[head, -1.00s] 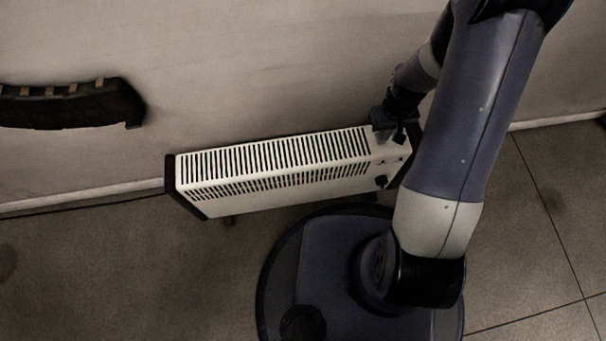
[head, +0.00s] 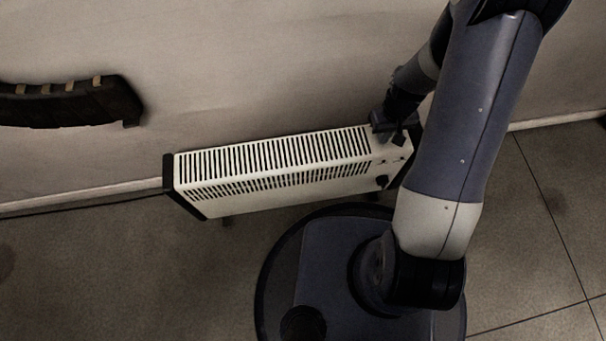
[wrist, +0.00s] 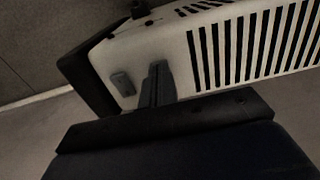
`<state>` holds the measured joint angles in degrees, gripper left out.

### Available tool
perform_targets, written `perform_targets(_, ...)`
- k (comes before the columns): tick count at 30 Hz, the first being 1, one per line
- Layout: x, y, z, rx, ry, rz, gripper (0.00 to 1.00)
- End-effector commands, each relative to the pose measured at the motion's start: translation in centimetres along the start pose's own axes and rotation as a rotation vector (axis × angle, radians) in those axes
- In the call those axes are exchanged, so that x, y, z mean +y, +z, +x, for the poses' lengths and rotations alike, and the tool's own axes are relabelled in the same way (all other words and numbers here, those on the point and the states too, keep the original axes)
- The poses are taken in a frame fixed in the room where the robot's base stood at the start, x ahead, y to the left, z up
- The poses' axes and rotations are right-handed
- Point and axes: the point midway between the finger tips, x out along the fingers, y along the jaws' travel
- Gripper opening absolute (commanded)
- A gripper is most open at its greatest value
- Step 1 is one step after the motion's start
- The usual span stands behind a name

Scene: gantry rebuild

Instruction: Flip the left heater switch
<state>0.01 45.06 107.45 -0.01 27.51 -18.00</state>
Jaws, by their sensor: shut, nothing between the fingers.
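The white heater (head: 280,168) stands by the wall, with black end caps and slotted grilles. Two small switches sit on its right end in the head view: the left switch (head: 383,162) and the right switch (head: 401,159). My gripper (head: 397,140) is shut and empty, just above this switch end. In the wrist view my gripper (wrist: 158,70) has its closed fingertips over the white panel. One grey switch (wrist: 122,84) shows beside them, apart from the fingers. The other switch appears hidden behind the fingers there. I cannot tell whether the fingertips touch the panel or a switch.
A black knob (head: 381,181) sits on the heater's front, below the switches; it also shows in the wrist view (wrist: 140,8). A dark curved object (head: 70,104) is on the wall at left. The tiled floor (head: 530,240) at right is clear.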

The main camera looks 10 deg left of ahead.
Motion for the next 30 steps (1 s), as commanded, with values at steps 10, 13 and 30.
perform_targets(10, 0.0, 0.0, -1.2, 0.001, 0.000, 0.000, 0.00)
perform_targets(13, 0.0, 0.0, -2.1, 0.002, 0.000, 0.000, 0.00)
perform_targets(30, 0.0, 0.0, -6.6, 0.000, 0.000, 0.000, 0.00)
